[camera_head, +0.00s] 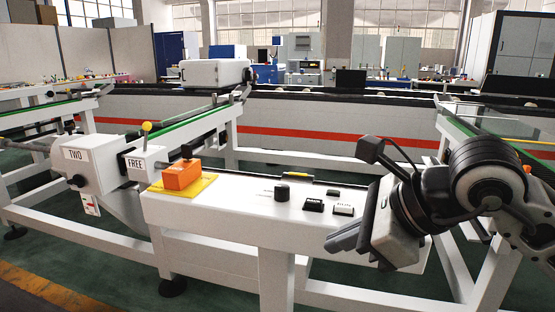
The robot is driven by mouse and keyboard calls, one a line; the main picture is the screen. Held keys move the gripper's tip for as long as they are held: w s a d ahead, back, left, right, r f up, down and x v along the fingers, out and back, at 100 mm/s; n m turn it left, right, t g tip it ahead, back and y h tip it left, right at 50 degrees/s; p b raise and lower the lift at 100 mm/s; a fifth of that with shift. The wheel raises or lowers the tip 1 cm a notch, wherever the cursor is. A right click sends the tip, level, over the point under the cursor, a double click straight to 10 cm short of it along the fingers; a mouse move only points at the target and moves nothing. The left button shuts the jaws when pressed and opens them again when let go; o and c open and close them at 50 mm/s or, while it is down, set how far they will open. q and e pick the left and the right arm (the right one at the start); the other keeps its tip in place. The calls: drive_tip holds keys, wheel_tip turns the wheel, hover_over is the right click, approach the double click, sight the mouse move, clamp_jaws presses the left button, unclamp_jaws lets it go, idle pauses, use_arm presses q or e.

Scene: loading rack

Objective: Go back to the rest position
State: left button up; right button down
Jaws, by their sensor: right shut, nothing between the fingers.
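My right arm comes in from the right edge, and its gripper (345,239) is at the lower right of centre. The dark fingers point left and are shut with nothing between them. The gripper is in front of the right end of the white control panel (235,207) and hides part of it. I cannot tell whether it touches the panel. My left gripper is not in view.
The panel carries an orange switch box (182,175) on a yellow plate, a black knob (282,192) and two small buttons (314,205). White rack frames stand around. A long white conveyor with a red stripe (300,136) runs behind. Green floor shows below.

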drive_tip(key=s+a+r+m+g+y, duration=0.2)
drive_tip(key=s+a+m+g+y, duration=0.45)
drive_tip(key=y, duration=0.65)
drive_tip(key=w+d+f+m+t+h, duration=0.2)
drive_tip(key=d+f+m+t+h, duration=0.3)
drive_tip(key=m+t, duration=0.75)
drive_tip(key=w+d+f+m+t+h, duration=0.2)
drive_tip(key=f+m+t+h, duration=0.45)
drive_tip(key=m, duration=1.15)
drive_tip(key=s+d+f+m+g+h, duration=0.2)
drive_tip(key=s+f+m, duration=0.3)
drive_tip(key=f, duration=0.6)
drive_tip(key=s+d+f+m+g+h, duration=0.2)
drive_tip(key=s+f+m+g, duration=0.3)
drive_tip(key=f, duration=0.6)
drive_tip(key=shift+s+d+f+m+h+p, duration=0.2)
drive_tip(key=shift+s+f+m+h+p, duration=0.15)
drive_tip(key=shift+s+m+h, duration=0.4)
drive_tip(key=shift+g, duration=0.25)
